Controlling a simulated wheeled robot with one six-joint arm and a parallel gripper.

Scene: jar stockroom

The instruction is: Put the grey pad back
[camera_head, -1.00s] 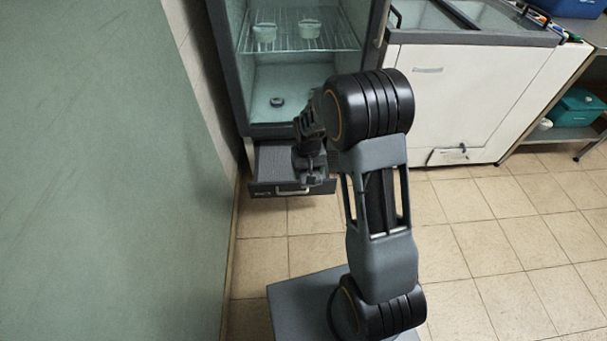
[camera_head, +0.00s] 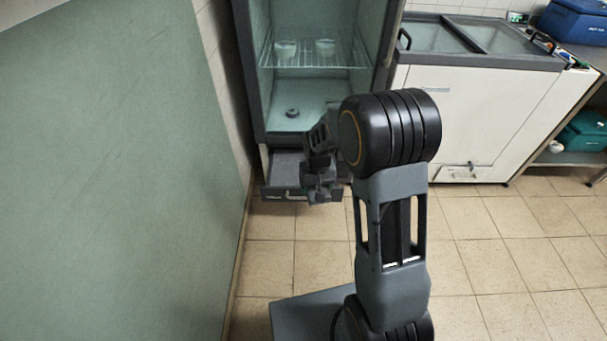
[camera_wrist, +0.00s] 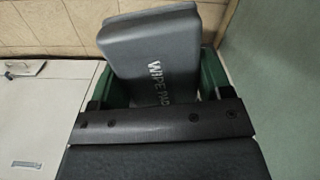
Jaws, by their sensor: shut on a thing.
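The grey pad (camera_wrist: 152,45), a rounded block lettered "WIPE PAD", shows in the wrist view. My gripper (camera_wrist: 155,98) is shut on it, with the jaws partly hidden behind the dark bar of the wrist. I cannot make out the pad there against the dark gripper. Part of the drawer's inside is hidden by my arm.
The cabinet holds two pale cups (camera_head: 287,49) on a wire shelf and a small dark round thing (camera_head: 292,113) on its floor. A white chest freezer (camera_head: 465,125) stands right of it. A green wall (camera_head: 120,170) is close on the left. The tiled floor (camera_head: 515,245) at right is clear.

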